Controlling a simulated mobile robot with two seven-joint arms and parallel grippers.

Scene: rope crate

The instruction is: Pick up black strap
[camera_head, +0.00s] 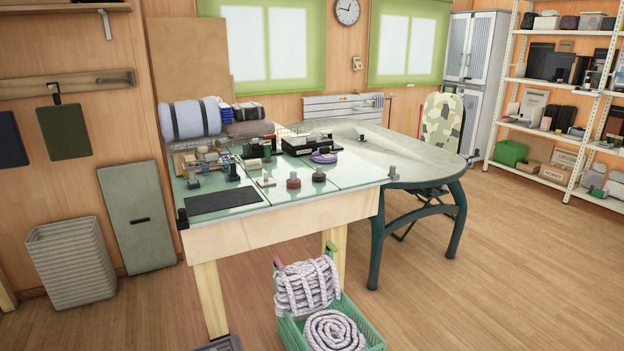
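Neither of my grippers is in view. I cannot tell for sure which item is the black strap. Narrow dark bands (205,117) wrap around a grey-blue roll (188,120) at the back left of the glass-topped table (285,222). A flat black rectangular piece (225,201) lies on the table's front left corner. A green crate (372,336) stands on the floor in front of the table. It holds a coiled pale rope (334,332) and a bundled pale rope (307,286).
Small tools and boxes crowd the table's middle and back. A grey-green table (400,160) adjoins on the right. A ribbed bin (72,265) and a grey panel (138,220) stand at the left wall. The floor at right is clear before the shelves (560,88).

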